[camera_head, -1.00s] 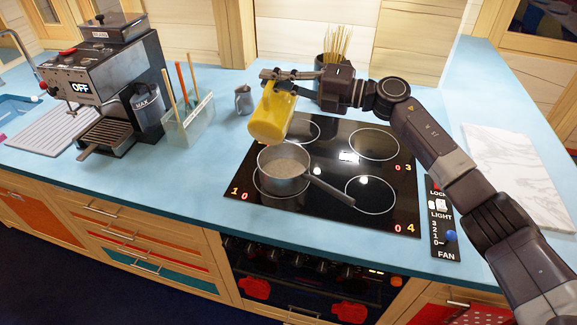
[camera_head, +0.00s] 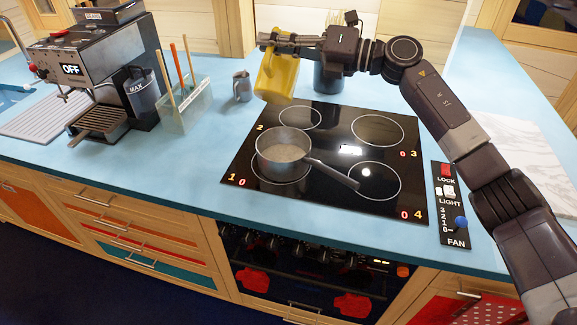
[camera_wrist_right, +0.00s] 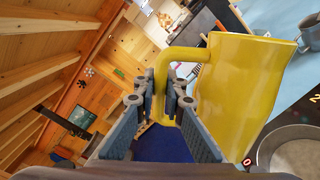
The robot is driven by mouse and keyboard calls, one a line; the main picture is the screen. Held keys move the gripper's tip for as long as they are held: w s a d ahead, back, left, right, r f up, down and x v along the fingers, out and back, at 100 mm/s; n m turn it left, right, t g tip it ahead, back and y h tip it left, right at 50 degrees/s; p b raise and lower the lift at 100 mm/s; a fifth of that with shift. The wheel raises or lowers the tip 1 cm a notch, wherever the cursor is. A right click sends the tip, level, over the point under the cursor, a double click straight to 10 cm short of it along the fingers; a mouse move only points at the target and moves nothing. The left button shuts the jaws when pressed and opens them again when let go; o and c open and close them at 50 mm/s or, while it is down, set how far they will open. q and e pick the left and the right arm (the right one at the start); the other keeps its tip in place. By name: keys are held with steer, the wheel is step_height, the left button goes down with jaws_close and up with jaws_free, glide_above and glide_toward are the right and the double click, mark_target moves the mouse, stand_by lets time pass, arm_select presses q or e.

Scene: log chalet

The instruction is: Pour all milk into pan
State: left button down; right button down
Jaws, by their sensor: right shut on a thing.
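A yellow jug (camera_head: 277,78) hangs in the air above the back left of the hob, slightly tilted. My right gripper (camera_head: 290,42) is at its upper part. In the right wrist view my right gripper (camera_wrist_right: 165,98) is shut on the handle of the jug (camera_wrist_right: 245,90). Whether milk is in the jug is hidden. A grey metal pan (camera_head: 284,150) stands on the front left burner, its handle towards the lower right. Pale contents cover the pan's bottom. The pan also shows at the lower right of the right wrist view (camera_wrist_right: 295,150). My left gripper is not in view.
The black hob (camera_head: 340,118) has free burners at the back and right. A small metal pitcher (camera_head: 242,86), a utensil holder (camera_head: 187,110) and a coffee machine (camera_head: 95,65) stand left. A dark container (camera_head: 327,79) stands behind. A control panel (camera_head: 450,205) lies right.

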steer(key=n+b, duration=0.2)
steer(key=b, duration=0.1)
steer(key=n+b, duration=0.2)
steer(key=n, duration=0.1)
steer(key=r+n+b, duration=0.1)
steer(key=n+b, duration=0.2)
steer(key=shift+b, duration=0.35)
steer(key=shift+r+n+b, duration=0.3)
steer(key=shift+n+b, duration=0.1)
steer(key=shift+n, duration=0.8)
